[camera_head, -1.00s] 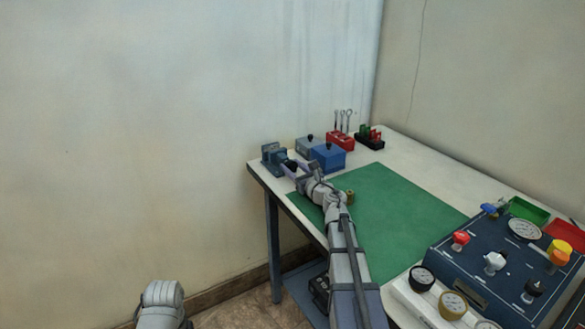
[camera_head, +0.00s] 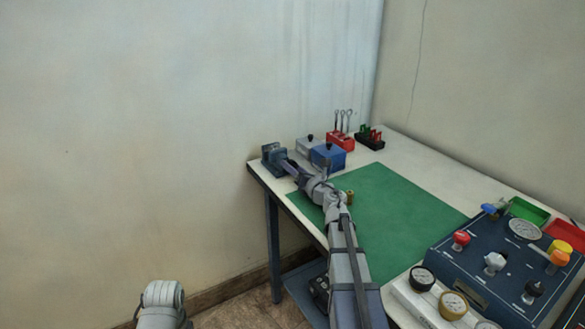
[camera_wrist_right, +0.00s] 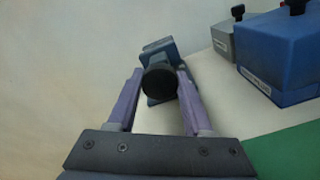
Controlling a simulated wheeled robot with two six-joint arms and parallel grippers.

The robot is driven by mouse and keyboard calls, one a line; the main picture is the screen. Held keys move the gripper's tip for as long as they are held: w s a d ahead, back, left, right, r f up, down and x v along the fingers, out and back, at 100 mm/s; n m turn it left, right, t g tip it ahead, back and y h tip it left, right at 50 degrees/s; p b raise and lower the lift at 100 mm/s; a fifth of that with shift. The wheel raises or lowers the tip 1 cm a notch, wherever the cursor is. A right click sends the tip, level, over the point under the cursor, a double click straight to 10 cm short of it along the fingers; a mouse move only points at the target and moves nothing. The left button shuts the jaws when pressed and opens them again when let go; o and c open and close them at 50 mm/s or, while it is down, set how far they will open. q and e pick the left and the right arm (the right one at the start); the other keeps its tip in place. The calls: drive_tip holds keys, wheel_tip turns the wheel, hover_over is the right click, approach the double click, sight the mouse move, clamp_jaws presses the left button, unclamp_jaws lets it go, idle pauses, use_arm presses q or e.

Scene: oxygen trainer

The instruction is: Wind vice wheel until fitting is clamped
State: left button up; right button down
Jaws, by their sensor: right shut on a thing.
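The blue-grey vice (camera_head: 272,155) stands at the far left corner of the table. It also shows in the right wrist view (camera_wrist_right: 157,50). Its dark round wheel (camera_wrist_right: 159,80) faces the wrist camera. My right gripper (camera_wrist_right: 160,74) is shut on the wheel, with one purple finger on each side. In the head view, my right gripper (camera_head: 288,164) reaches the vice from the front right. The jaws are mostly hidden, and I cannot see a fitting between them. A grey part of my left arm shows at the bottom left, but its gripper is out of view.
Right of the vice stand a grey box (camera_head: 309,146) and a blue box (camera_head: 328,157). Behind are a red tool holder (camera_head: 340,141) and a black rack (camera_head: 369,138). A small brass piece (camera_head: 350,197) is beside my right arm on the green mat (camera_head: 395,215). A gauge panel (camera_head: 500,262) stands front right.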

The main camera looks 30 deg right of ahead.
drive_tip(key=shift+s+m, duration=0.1)
drive_tip(key=shift+m, duration=0.3)
drive_tip(key=shift+c, duration=1.5)
unclamp_jaws()
drive_tip(key=shift+s, duration=0.1)
drive_tip(key=s, duration=0.7)
drive_tip(key=shift+s+d, duration=0.3)
drive_tip(key=shift+s, duration=0.05)
drive_tip(key=shift+c, duration=0.4)
